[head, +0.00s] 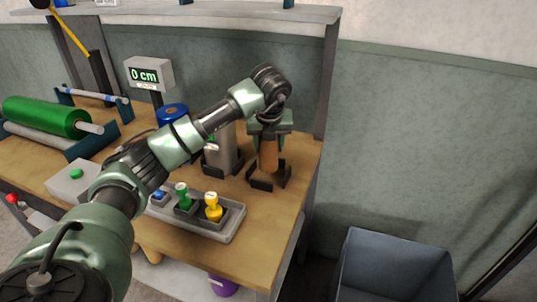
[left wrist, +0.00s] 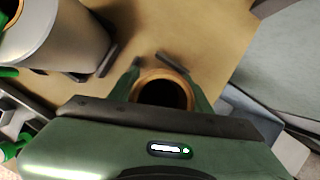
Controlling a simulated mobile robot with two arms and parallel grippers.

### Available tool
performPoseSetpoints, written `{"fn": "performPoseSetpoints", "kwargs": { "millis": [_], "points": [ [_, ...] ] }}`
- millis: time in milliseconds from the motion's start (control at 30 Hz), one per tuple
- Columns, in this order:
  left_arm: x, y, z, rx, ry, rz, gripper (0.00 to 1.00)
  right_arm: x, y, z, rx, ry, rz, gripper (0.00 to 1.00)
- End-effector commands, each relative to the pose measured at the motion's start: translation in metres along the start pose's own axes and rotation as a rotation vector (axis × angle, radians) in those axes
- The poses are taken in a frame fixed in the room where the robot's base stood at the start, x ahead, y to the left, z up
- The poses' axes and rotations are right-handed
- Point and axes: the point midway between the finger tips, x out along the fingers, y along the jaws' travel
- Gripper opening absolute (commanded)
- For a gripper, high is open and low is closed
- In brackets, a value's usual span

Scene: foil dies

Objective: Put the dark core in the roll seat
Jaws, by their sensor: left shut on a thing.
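A brown hollow tube, which looks like the core (head: 268,158), stands upright among low dark brackets (head: 262,184) at the right end of the bench. My left gripper (head: 269,136) points down and is shut on its upper part. In the left wrist view the core's round rim and dark hollow (left wrist: 163,90) show between the fingers. I cannot tell whether its foot touches the bench. A blue cradle (head: 90,148) at the left holds a green roll (head: 47,117); I cannot tell which holder is the roll seat. My right gripper is out of view.
A silver roll (head: 225,150) stands close left of the core. A grey tray (head: 228,226) with colored stamp-like pieces lies in front. A blue roll (head: 173,114), a display (head: 149,75) and a grey button box (head: 73,178) stand leftward. A grey bin (head: 395,262) is right of the bench.

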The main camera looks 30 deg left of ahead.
Motion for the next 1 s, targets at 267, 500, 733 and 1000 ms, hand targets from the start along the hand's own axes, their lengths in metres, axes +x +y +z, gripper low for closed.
{"fn": "performPoseSetpoints", "kwargs": {
  "millis": [267,500,733,1000],
  "points": [
    [0.034,0.000,-0.015,0.001,0.002,0.001,0.07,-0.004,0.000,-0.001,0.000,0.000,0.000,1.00],
    [0.035,0.000,-0.015,0.001,0.000,0.000,0.07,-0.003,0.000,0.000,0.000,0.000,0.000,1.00],
    [0.036,0.000,-0.015,0.001,0.001,0.000,0.70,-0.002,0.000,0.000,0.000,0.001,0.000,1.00],
    [0.033,0.000,-0.014,0.001,0.001,0.000,0.70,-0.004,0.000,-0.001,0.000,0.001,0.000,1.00]
  ]
}}
